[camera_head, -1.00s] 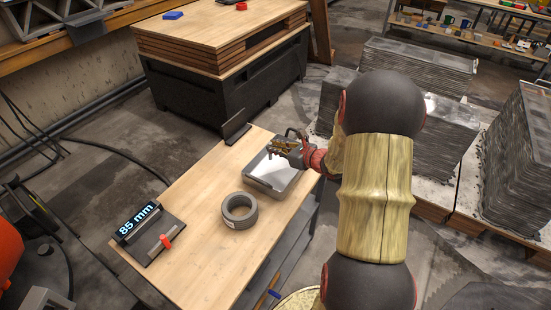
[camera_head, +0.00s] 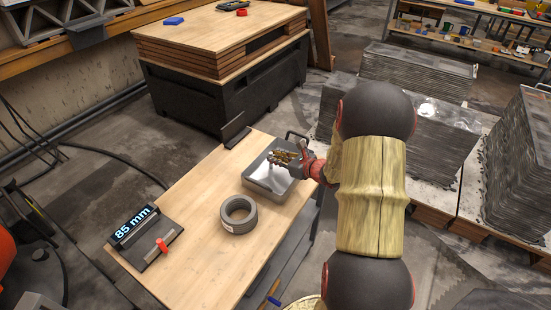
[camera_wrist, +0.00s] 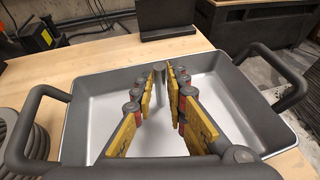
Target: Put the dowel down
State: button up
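My gripper (camera_wrist: 165,75) reaches into a grey tray (camera_wrist: 95,95) with two raised handles. Its yellow-padded fingers close together at the tips on a slim grey dowel (camera_wrist: 160,78). The dowel looks upright, inside the tray's walls; whether its lower end touches the tray floor I cannot tell. In the head view my gripper (camera_head: 280,156) is over the tray (camera_head: 268,188) at the right of the wooden table. The dowel is too small to make out there.
A grey ring-shaped coil (camera_head: 238,214) lies just left of the tray. An "85 mm" display stand (camera_head: 142,232) with a red clip is on the table's left. A dark plate (camera_head: 237,131) stands at the back edge. The tabletop between is clear.

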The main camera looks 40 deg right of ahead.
jog(key=o, duration=0.3)
